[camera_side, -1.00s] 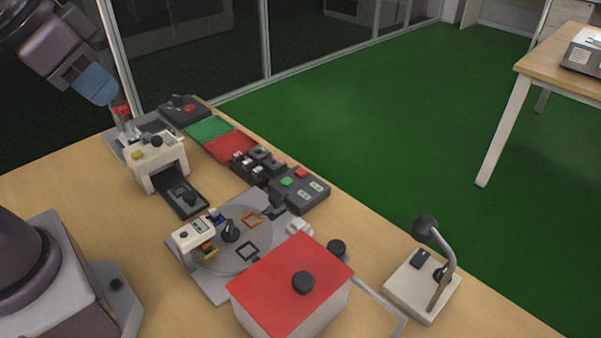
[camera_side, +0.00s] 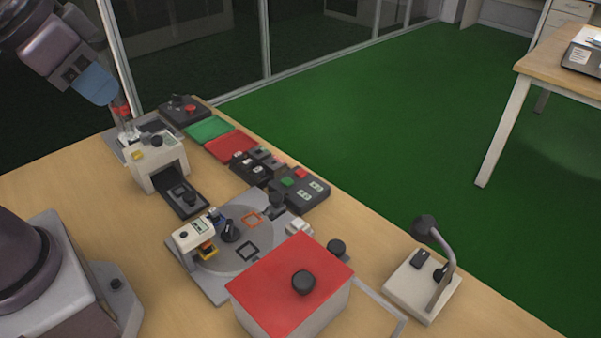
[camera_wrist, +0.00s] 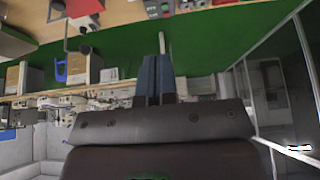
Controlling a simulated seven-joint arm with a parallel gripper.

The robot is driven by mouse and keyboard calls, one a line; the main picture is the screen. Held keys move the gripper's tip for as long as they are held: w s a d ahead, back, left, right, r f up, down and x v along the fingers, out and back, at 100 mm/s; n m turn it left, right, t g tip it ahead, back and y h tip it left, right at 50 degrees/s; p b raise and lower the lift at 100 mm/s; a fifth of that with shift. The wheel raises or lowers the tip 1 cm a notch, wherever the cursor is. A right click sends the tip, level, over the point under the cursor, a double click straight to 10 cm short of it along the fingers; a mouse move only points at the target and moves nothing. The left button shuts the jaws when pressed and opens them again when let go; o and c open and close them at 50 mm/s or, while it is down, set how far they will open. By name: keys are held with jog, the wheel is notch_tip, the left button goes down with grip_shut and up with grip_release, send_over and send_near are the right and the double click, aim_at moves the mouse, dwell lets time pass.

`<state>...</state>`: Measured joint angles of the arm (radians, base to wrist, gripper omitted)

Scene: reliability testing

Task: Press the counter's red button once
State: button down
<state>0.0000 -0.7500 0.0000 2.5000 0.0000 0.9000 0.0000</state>
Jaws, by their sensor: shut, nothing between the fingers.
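A dark panel (camera_side: 300,187) with small pale displays, a green button (camera_side: 288,181) and a red button (camera_side: 301,172) lies along the table's back edge in the side view. It looks like the counter. Another dark box (camera_side: 184,111) with a red button (camera_side: 191,109) sits at the far back left. My gripper (camera_side: 127,133) is at the back left, behind the white arch-shaped machine, well away from the panel.
The white machine (camera_side: 155,155) with a dark tray stands beside my gripper. Green (camera_side: 209,129) and red (camera_side: 231,147) mats and dark blocks (camera_side: 250,170) lie between it and the panel. A round turntable (camera_side: 245,258) and red-topped box (camera_side: 285,275) stand in front.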

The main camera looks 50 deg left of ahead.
jog(key=shift+f, duration=0.1)
jog(key=w+a+f+m+y, duration=0.1)
jog(key=w+a+f+m, duration=0.25)
jog(key=w+f, duration=0.6)
jog(key=w+a+f+m+y, duration=0.2)
jog(key=w+a+f, duration=0.3)
jog(key=w, duration=0.8)
jog(key=w+d+f+m+t+h, duration=0.1)
jog(key=w+d+f+m+h, duration=0.3)
jog(key=w+f, duration=0.4)
jog(key=w+d+r+m+t+h, duration=0.1)
jog(key=w+d+r+m+h, duration=0.1)
jog(key=w+d+m, duration=0.1)
jog(key=shift+d+r+m+t+h, duration=0.15)
jog(key=shift+d+m+t+h, duration=0.25)
jog(key=shift+d+m, duration=0.4)
jog(key=shift+d, duration=0.15)
